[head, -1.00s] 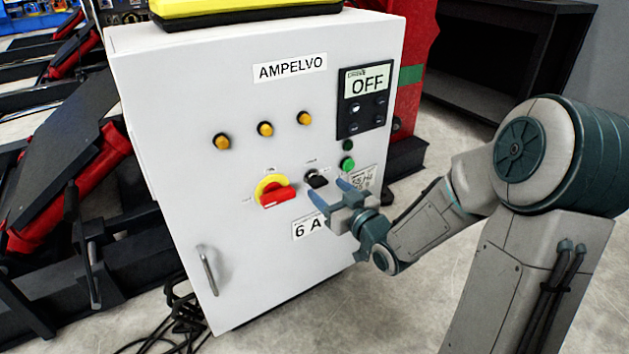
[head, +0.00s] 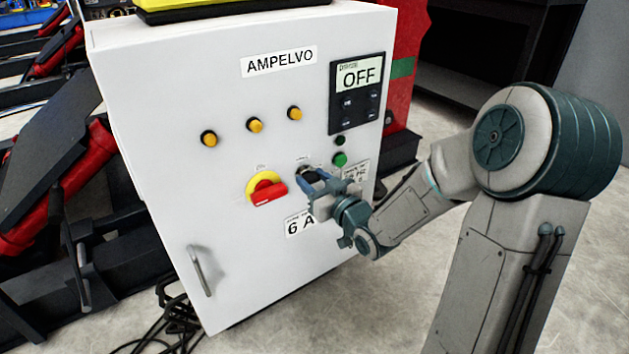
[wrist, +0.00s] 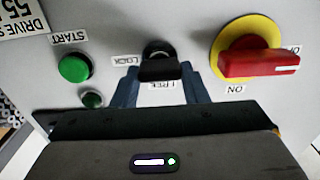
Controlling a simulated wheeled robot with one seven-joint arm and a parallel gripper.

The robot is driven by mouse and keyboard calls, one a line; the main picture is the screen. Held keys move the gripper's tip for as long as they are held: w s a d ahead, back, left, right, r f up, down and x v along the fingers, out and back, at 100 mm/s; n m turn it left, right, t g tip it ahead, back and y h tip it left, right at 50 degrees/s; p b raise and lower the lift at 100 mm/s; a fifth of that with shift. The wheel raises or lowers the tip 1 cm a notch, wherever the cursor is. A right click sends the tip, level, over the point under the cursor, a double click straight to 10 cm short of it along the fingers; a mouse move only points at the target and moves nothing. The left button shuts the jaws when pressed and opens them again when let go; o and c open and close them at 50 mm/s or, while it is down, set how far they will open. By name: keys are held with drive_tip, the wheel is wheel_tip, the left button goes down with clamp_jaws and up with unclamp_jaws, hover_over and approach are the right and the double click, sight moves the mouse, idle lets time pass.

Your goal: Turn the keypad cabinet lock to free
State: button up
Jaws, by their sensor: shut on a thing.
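The keypad cabinet (head: 215,110) is white, with a dark keypad panel (head: 358,95) at its upper right whose display reads OFF. The black lock knob (wrist: 159,68) sits between the labels LOCK and FREE in the wrist view, where the picture is upside down. My gripper (head: 312,178) is at the cabinet front, its blue fingers on either side of the knob and shut on it. In the head view the fingers hide most of the knob. The FREE label is partly covered by the knob and gripper.
A red rotary switch on a yellow disc (head: 266,188) is close beside the knob. A green START button (wrist: 75,67) is on the other side, with a small dark green button (wrist: 92,99) near it. A door handle (head: 201,270) sticks out lower left.

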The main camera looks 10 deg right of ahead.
drive_tip(key=n+b, duration=0.2)
drive_tip(key=n, duration=0.1)
drive_tip(key=shift+a+f, duration=0.1)
drive_tip(key=n, duration=0.5)
drive_tip(key=shift+s+n, duration=0.1)
drive_tip(key=shift+n, duration=0.2)
drive_tip(key=n, duration=0.5)
drive_tip(key=shift+a+f, duration=0.1)
drive_tip(key=shift+f+n, duration=0.1)
drive_tip(key=shift+n, duration=1.9)
drive_tip(key=o, duration=1)
drive_tip(key=shift+s, duration=0.1)
